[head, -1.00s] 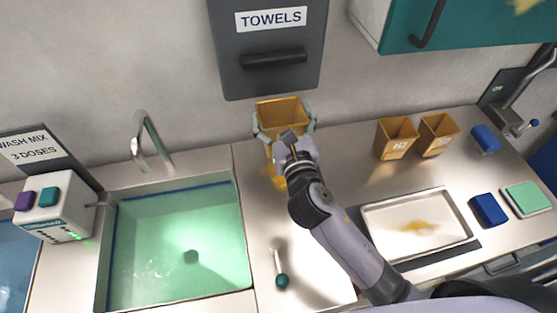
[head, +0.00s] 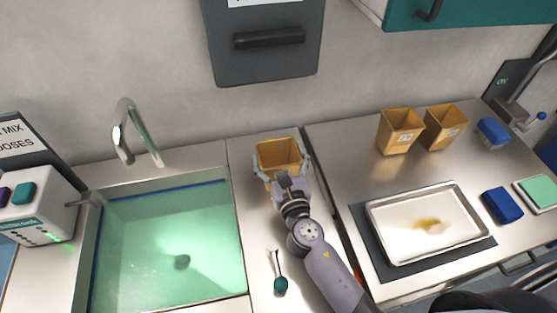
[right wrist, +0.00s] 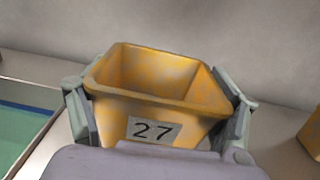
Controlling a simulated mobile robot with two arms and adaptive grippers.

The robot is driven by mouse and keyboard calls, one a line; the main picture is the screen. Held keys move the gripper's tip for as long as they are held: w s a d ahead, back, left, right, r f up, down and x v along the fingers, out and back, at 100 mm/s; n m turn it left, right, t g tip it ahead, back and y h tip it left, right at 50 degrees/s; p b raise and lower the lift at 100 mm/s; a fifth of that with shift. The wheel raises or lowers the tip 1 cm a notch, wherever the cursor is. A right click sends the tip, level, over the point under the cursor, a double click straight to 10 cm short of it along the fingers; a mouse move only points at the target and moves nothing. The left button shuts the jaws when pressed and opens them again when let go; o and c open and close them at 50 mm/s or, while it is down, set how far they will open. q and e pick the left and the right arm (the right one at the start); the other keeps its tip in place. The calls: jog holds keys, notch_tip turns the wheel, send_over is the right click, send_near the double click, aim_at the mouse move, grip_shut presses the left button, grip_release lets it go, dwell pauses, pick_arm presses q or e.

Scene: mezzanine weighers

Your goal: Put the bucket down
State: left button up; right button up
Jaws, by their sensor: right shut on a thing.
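The orange bucket (head: 279,152) is upright and empty-looking, with a worn rim. In the right wrist view its front label reads 27 (right wrist: 155,130). My right gripper (head: 281,166) is shut on it, with one finger along each side wall. The bucket is at the back of the steel counter strip (head: 247,225) between the sink and the tray area, near the wall. I cannot tell whether its base touches the counter, since the gripper hides it. My left gripper is not in view.
The water-filled sink (head: 170,290) lies to the left. A small dark-knobbed brush (head: 280,284) lies in front on the strip. Two more orange buckets (head: 399,138) (head: 444,133) stand to the right, behind a stained white tray (head: 390,250). The towel dispenser (head: 262,65) hangs above.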

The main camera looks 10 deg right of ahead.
jog(key=shift+r, duration=0.1)
jog(key=o, duration=1.1)
jog(key=shift+f, duration=0.2)
jog(key=o, duration=0.4)
jog(key=shift+r, duration=0.15)
